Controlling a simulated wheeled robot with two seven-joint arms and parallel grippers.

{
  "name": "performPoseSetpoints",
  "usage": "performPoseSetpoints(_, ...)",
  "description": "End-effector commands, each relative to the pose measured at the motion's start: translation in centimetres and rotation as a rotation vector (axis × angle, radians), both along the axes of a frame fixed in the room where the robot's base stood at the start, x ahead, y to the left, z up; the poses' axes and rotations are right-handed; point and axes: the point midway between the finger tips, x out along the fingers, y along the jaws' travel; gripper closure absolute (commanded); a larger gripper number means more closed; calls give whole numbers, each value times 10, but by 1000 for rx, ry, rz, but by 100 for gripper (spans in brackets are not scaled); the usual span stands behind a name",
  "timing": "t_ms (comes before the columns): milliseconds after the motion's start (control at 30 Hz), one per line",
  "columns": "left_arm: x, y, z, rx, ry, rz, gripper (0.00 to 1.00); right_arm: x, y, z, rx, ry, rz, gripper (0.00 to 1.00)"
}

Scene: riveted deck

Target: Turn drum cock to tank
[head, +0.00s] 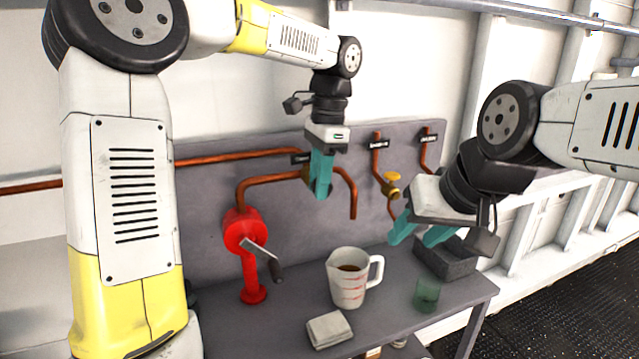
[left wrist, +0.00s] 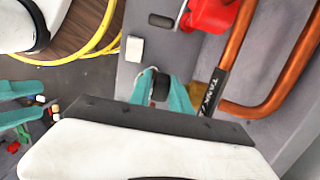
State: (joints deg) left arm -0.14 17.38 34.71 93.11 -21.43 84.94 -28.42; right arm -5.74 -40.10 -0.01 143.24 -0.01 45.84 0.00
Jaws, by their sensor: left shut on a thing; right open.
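My left gripper (head: 320,188) points down at the panel and is shut at the cock on the copper piping. In the left wrist view its teal fingers (left wrist: 161,92) close on a dark handle end. A little brass of the cock body (head: 306,173) shows beside the fingers; it also shows in the left wrist view (left wrist: 196,92). The fingers hide most of the cock, so I cannot tell its exact angle. A black label reading TANK (left wrist: 212,92) sits on a pipe beside it. My right gripper (head: 418,236) is open and empty, above the bench near the grey tray.
A red hand pump (head: 243,232) with a crank stands left on the bench. A measuring jug (head: 346,287) with brown liquid, a folded cloth (head: 329,330), a green glass (head: 427,295) and a grey tray (head: 452,262) are on the bench. A yellow-handled valve (head: 391,184) is right of the cock.

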Motion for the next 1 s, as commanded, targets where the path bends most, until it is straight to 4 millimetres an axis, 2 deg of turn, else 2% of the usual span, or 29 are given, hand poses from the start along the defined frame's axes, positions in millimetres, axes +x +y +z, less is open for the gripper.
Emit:
performPoseSetpoints(200,0,0,0,1,0,1,100,0,0,0,0,0,0,55)
performPoseSetpoints(233,0,0,0,1,0,1,75,0,0,0,0,0,0,55)
performPoseSetpoints(333,0,0,0,0,0,1,55,0,0,0,0,0,0,55)
performPoseSetpoints(700,0,0,4,0,-1,1,55,0,0,0,0,0,0,55)
performPoseSetpoints(767,1,-2,10,-2,-3,0,55,0,0,0,0,0,0,55)
performPoseSetpoints(1000,3,-7,50,-3,-2,0,55,0,0,0,0,0,0,55)
